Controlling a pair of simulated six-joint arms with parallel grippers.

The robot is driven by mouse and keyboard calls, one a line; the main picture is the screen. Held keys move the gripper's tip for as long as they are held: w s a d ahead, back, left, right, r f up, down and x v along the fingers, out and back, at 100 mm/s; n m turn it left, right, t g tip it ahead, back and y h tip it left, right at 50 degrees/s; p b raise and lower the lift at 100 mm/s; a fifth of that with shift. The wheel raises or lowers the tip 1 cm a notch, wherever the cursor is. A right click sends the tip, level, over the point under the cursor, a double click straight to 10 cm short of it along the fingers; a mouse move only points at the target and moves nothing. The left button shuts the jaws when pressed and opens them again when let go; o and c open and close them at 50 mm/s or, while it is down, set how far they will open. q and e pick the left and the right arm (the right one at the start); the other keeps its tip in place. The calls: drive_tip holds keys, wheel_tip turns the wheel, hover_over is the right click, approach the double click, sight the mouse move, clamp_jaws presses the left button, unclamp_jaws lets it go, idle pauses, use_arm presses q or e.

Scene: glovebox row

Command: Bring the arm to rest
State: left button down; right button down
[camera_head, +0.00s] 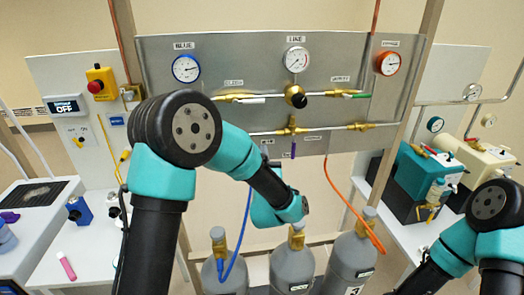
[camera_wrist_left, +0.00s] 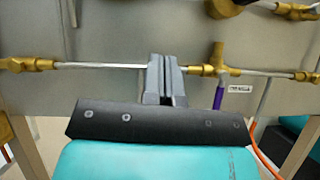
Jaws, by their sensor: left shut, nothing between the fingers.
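My left arm (camera_head: 235,150) reaches in from the lower left toward the gauge panel (camera_head: 220,60). My left gripper (camera_wrist_left: 166,62) shows in the left wrist view, its two grey fingers shut together with nothing between them. In that view the fingers overlap the lower metal pipe (camera_wrist_left: 100,66), left of the brass valve with a purple handle (camera_wrist_left: 219,97); I cannot tell whether they touch it. In the head view the arm's own links hide most of this gripper. My right arm (camera_head: 480,235) is at the lower right, and its gripper is not in view.
Several grey gas cylinders (camera_head: 292,268) stand below the panel, with a blue hose (camera_head: 246,225) and an orange hose (camera_head: 345,200) nearby. A teal pump unit (camera_head: 420,180) is on the right bench. A pink tube (camera_head: 67,266) lies on the left bench.

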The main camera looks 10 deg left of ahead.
use_arm(q)
drive_tip(key=shift+f, duration=0.1)
idle(0.3)
drive_tip(key=s+a+f+m+g+h, duration=0.2)
drive_tip(key=f+m+g+h, duration=0.3)
drive_tip(key=f+m, duration=0.7)
drive_tip(key=s+a+f+m+g+h, duration=0.15)
drive_tip(key=f+m+g+h, duration=0.3)
drive_tip(key=f+m, duration=0.8)
drive_tip(key=s+a+f+m+g+h, duration=0.2)
drive_tip(key=s+f+m+g, duration=1)
drive_tip(key=s+f, duration=0.8)
drive_tip(key=s+g+h, duration=0.1)
drive_tip(key=s, duration=0.3)
drive_tip(key=shift+f, duration=0.3)
drive_tip(key=shift+a+m, duration=0.1)
drive_tip(key=shift+m, duration=0.15)
